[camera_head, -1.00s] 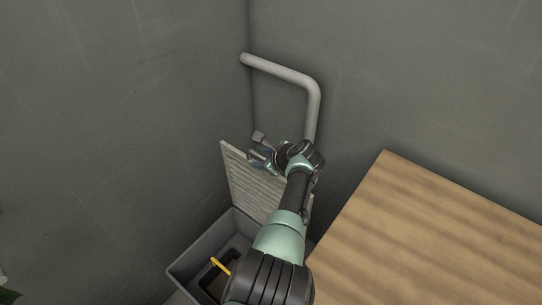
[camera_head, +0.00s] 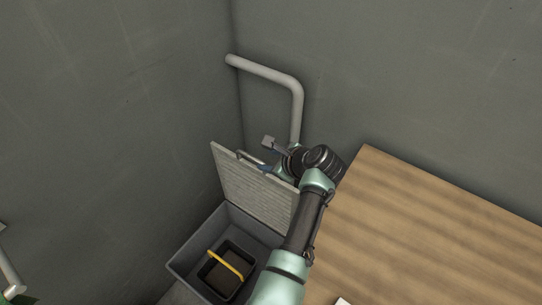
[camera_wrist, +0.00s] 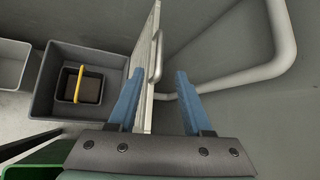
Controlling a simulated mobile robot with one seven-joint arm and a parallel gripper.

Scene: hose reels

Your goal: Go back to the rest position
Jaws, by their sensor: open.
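My gripper (camera_wrist: 158,103) is open in the wrist view, with its two blue fingers apart. The raised, ribbed grey lid (camera_wrist: 151,62) of a bin passes between the fingers in that view, edge-on, with a bar handle (camera_wrist: 156,56) on its face. I cannot tell whether a finger touches the lid. In the head view my gripper (camera_head: 262,160) is at the top edge of the upright lid (camera_head: 250,186), partly hidden by my wrist.
Below the lid is an open grey bin (camera_head: 196,252) holding a dark bucket with a yellow handle (camera_head: 226,264). A grey pipe (camera_head: 265,72) bends down the wall behind my gripper. A wooden tabletop (camera_head: 430,235) fills the right. Walls close in behind and left.

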